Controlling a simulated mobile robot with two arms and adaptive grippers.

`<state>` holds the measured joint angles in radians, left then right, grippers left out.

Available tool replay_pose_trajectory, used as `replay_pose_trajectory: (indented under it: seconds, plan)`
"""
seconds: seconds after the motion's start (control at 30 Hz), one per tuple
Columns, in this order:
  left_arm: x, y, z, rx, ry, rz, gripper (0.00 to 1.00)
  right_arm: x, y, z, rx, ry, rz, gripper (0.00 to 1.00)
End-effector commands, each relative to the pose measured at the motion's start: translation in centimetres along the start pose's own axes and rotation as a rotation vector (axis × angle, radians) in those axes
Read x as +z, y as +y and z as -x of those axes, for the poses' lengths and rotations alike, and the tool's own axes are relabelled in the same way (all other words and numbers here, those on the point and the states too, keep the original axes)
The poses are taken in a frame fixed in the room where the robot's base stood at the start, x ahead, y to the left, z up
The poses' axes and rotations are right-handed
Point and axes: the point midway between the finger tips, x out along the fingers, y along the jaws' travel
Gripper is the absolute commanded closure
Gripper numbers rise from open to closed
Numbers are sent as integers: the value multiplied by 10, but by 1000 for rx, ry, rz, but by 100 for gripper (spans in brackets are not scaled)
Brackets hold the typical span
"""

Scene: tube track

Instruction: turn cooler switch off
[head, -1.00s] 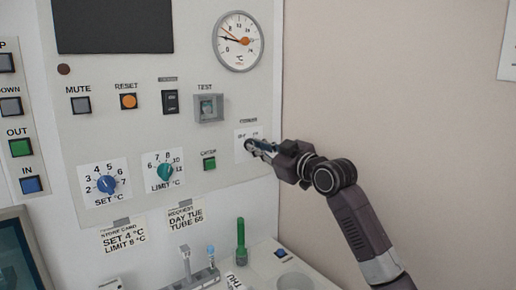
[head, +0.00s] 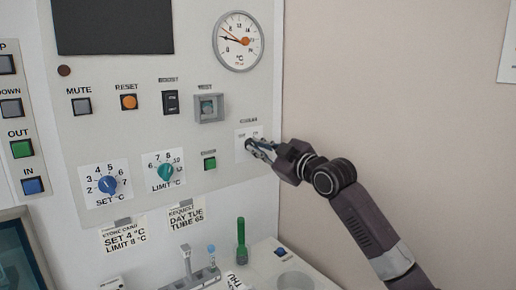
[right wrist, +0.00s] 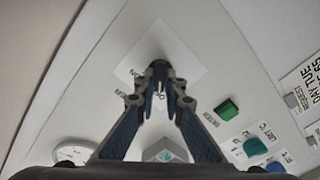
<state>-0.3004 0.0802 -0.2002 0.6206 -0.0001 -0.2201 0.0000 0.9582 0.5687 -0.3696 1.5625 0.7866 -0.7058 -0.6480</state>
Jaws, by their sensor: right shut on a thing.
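The cooler switch (head: 249,144) is a small dark knob on a white label plate (head: 241,153) at the right of the grey control panel. The label print above it is blurred in the head view. My right gripper (head: 256,148) is at the switch, its fingers shut on the knob. In the right wrist view, the switch (right wrist: 160,66) shows as a dark round knob between the fingertips of my right gripper (right wrist: 160,82), in front of its white plate (right wrist: 172,42). The fingers partly hide the plate's lettering. My left gripper is not in view.
Below, a green tube (head: 241,240) stands on the counter.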

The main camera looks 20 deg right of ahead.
Motion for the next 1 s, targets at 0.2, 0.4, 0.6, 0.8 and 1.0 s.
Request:
replay_pose_trajectory:
  seconds: [0.2,0.4,0.6,0.8,1.0]
  plan:
    - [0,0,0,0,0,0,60,0,0,0,0,1,0,73]
    - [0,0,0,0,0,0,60,0,0,0,0,1,-1,73]
    - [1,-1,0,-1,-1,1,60,0,0,6,1,0,0,73]
    - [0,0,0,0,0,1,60,1,0,35,0,-1,3,73]
    - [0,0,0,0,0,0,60,2,0,75,0,-3,2,73]
